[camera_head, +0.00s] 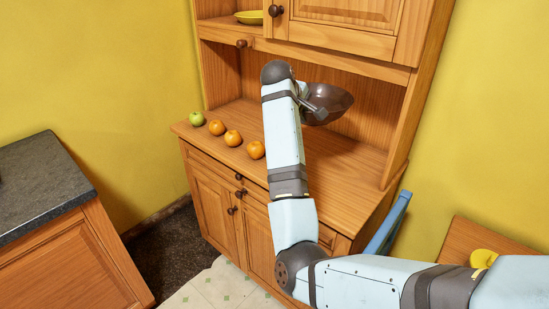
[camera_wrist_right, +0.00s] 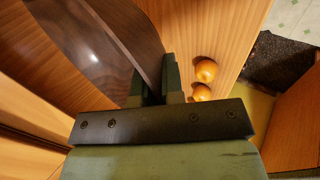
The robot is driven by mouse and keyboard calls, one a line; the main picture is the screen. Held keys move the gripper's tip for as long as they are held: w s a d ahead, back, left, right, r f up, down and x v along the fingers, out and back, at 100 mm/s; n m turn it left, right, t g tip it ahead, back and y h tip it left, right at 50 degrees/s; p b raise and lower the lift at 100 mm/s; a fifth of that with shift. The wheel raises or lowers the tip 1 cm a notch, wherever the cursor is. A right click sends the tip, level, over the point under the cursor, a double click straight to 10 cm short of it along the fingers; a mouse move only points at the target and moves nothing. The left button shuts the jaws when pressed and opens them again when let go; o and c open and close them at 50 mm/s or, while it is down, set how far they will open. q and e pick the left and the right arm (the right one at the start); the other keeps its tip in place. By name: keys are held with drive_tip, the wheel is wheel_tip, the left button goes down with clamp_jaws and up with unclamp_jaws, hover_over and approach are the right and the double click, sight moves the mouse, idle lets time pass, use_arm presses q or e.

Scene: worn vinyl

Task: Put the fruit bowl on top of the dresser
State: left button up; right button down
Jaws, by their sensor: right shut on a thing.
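The fruit bowl (camera_head: 333,101) is dark brown and glossy. It is tilted in the head view, over the back part of the wooden dresser (camera_head: 345,165) top. My right gripper (camera_head: 312,106) is shut on the bowl's rim, partly hidden by my own arm. In the right wrist view the bowl (camera_wrist_right: 85,35) fills the upper left, with its wall between the fingers (camera_wrist_right: 158,85). I cannot tell whether the bowl touches the dresser top. My left gripper is not in view.
A green apple (camera_head: 196,119) and several oranges (camera_head: 233,138) stand in a row on the dresser's left part. A dark counter (camera_head: 40,185) stands left; a blue chair (camera_head: 388,225) stands right.

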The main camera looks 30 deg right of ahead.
drive_tip(key=shift+w+d+f, duration=0.1)
drive_tip(key=shift+w+f, duration=0.15)
drive_tip(key=shift+f, duration=0.1)
wheel_tip(320, 180, down, 20)
drive_tip(key=shift+d+r+b, duration=0.1)
drive_tip(key=shift+r+b, duration=0.05)
drive_tip(key=shift+b, duration=0.55)
drive_tip(key=c, duration=1.2)
unclamp_jaws()
drive_tip(key=shift+c, duration=0.2)
